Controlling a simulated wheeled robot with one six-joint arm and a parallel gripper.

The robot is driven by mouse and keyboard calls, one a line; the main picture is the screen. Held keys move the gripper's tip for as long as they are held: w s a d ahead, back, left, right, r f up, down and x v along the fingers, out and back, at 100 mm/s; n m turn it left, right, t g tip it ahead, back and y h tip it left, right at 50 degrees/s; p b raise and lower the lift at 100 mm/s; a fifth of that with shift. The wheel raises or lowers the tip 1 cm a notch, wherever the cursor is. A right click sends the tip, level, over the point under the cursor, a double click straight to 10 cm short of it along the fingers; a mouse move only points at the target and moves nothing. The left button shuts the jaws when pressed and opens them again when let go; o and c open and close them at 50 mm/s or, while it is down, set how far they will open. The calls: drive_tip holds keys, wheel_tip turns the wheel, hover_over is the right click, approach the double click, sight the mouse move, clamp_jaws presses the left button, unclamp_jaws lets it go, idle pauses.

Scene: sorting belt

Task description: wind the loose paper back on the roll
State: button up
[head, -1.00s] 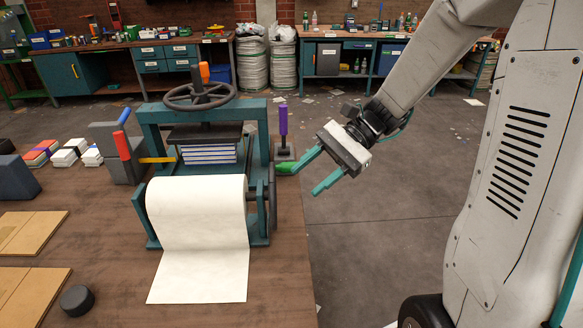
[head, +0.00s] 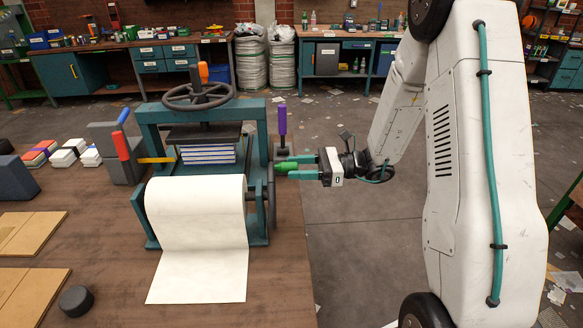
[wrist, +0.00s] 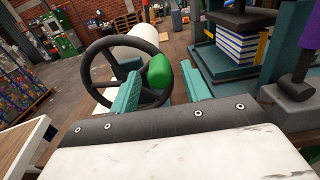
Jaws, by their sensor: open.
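A wide white paper roll (head: 195,210) sits in a teal stand on the table, with a loose sheet (head: 200,275) hanging from its front and lying flat on the tabletop. A dark hand wheel (head: 272,200) stands edge-on at the stand's right side; its round rim (wrist: 97,65) shows in the wrist view. A green handle (head: 285,166) sticks out from the wheel. My gripper (head: 299,167) points left at the handle, fingers apart. In the wrist view the green handle (wrist: 159,70) lies between the open fingertips; I cannot tell whether they touch it.
A teal press (head: 205,140) with a hand wheel on top stands behind the roll. A purple-handled tool (head: 283,122) stands close behind my gripper. A black puck (head: 76,300) and brown boards (head: 25,230) lie at left.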

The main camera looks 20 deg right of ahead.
drive_tip(key=shift+x, duration=1.05)
clamp_jaws()
drive_tip(key=shift+d, duration=0.1)
